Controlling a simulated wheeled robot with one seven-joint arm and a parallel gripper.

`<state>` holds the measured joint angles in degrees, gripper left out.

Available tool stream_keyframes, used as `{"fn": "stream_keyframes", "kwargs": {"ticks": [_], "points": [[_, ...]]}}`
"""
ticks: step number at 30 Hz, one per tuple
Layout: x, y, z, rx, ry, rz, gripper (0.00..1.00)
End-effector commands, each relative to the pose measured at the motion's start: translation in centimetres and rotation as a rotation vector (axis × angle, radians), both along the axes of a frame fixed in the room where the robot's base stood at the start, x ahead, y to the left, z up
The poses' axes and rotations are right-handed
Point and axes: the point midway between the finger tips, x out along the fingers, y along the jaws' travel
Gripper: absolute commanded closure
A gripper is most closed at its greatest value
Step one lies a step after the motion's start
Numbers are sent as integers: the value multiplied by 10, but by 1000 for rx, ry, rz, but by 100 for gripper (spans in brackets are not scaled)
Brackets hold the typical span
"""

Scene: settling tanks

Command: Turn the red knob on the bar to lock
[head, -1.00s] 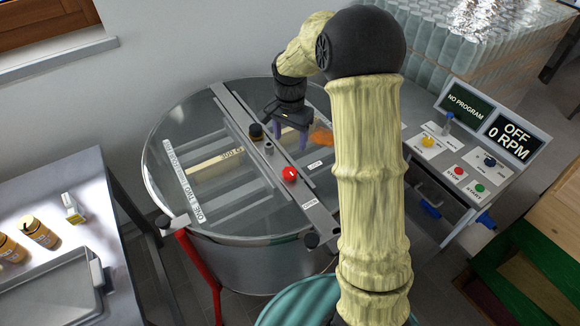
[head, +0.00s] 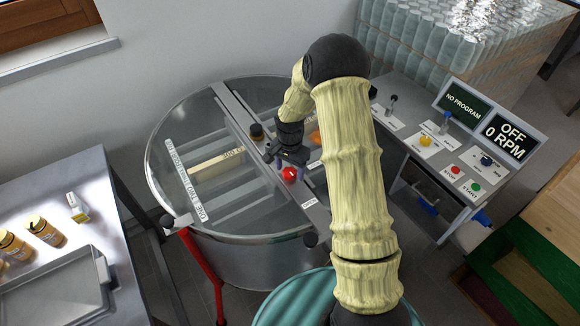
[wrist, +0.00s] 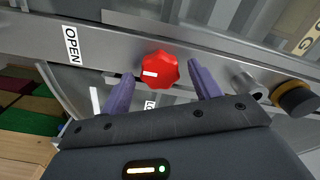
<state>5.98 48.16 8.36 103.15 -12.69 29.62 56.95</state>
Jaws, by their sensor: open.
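The red knob (head: 289,174) sits on the metal bar (head: 236,108) that crosses the lid of the round tank. In the wrist view the red knob (wrist: 160,68) shows a white mark at its left side. An OPEN label (wrist: 72,45) is on the bar to its left, and another label, mostly hidden by my gripper, is just below the knob. My gripper (wrist: 158,82) is open, with its two purple fingers on either side of the knob in the picture. I cannot tell whether they touch it. In the head view my gripper (head: 283,170) is at the knob.
A black and brass knob (wrist: 296,98) and a small metal post (wrist: 250,86) stand on the bar to the right. A control panel (head: 450,160) reading OFF 0 RPM is at the right. A steel table (head: 85,190) with jars stands at the left.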

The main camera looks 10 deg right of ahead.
Motion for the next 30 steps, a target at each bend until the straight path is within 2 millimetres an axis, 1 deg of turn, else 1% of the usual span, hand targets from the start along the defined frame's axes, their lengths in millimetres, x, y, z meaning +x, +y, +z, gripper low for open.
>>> {"fn": "stream_keyframes", "kwargs": {"ticks": [4, 5, 6, 11, 12, 22, 30], "points": [[0, 0, 0, 0, 0, 0, 37], [0, 0, 0, 0, 0, 0, 41], [0, 0, 0, 0, 0, 0, 49], [0, 0, 0, 0, 0, 0, 81], [0, 0, 0, 0, 0, 0, 82], [0, 0, 0, 0, 0, 31, 82], [1, 1, 0, 1, -2, 154, 82]]}}
